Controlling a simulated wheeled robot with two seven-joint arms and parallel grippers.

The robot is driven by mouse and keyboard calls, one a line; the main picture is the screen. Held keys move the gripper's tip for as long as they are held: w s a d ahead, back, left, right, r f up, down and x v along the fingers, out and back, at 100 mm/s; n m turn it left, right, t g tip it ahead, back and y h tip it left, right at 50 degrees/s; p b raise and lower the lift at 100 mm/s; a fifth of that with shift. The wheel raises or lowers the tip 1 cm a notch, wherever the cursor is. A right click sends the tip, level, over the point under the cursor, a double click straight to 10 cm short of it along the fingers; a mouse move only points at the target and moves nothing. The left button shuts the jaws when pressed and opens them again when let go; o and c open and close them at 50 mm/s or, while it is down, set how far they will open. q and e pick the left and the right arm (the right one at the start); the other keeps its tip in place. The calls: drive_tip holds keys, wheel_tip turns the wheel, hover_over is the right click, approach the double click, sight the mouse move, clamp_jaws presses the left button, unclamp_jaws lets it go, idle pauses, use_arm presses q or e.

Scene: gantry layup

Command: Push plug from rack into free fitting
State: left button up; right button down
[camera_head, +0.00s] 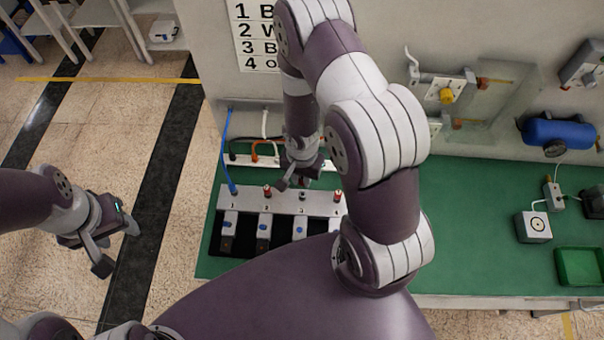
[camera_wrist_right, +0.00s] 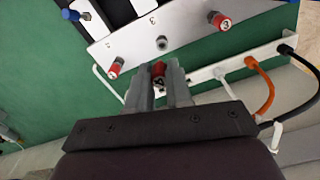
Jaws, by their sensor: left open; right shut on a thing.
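The grey manifold (camera_head: 318,207) on the green bench has four numbered fittings. Fitting 1 holds a blue hose (camera_head: 224,150); fittings 2 and 4 hold red plugs (camera_head: 267,190) (camera_head: 337,195). Fitting 3 (camera_head: 303,195) is bare, and it also shows in the right wrist view (camera_wrist_right: 162,43). My right gripper (camera_wrist_right: 158,82) is shut on a red plug (camera_wrist_right: 158,69), just on the rack side of the bare fitting and apart from it in that view. In the head view the right gripper (camera_head: 297,180) hides that plug. My left gripper (camera_head: 120,250) is open and empty over the floor.
A white rack (camera_wrist_right: 208,72) behind the manifold carries orange (camera_wrist_right: 267,90) and black hoses. A green tray (camera_head: 580,266), a white box (camera_head: 533,227) and a blue tank (camera_head: 558,132) are at the right. Bare green bench lies between.

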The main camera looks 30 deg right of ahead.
sight(302, 185)
drive_tip(key=shift+w+d+f+b, duration=0.25)
drive_tip(key=shift+w+f+b, duration=0.1)
drive_tip(key=shift+f, duration=0.25)
drive_tip(key=shift+w+d+f+b, duration=0.25)
drive_tip(key=shift+f+b, duration=0.1)
drive_tip(key=shift+f, duration=0.25)
drive_tip(key=f+b, duration=0.2)
drive_tip(key=b, duration=0.1)
drive_tip(key=shift+s+a+f, duration=0.25)
drive_tip(key=shift+a+f, duration=0.1)
drive_tip(key=shift+f, duration=0.05)
drive_tip(key=shift+s+f+b, duration=0.15)
drive_tip(key=shift+f+b, duration=0.15)
drive_tip(key=shift+f, duration=0.15)
drive_tip(key=shift+w+d, duration=0.15)
drive_tip(key=shift+w, duration=0.15)
use_arm(q)
drive_tip(key=f, duration=0.3)
drive_tip(key=w+f, duration=0.1)
drive_tip(key=f, duration=0.1)
drive_tip(key=shift+d+f, duration=0.3)
drive_tip(key=shift+s+a, duration=0.1)
drive_tip(key=shift+s, duration=0.05)
use_arm(e)
drive_tip(key=shift+s, duration=0.2)
use_arm(q)
drive_tip(key=shift+r, duration=0.1)
use_arm(e)
drive_tip(key=shift+w, duration=0.2)
drive_tip(key=shift+s, duration=0.15)
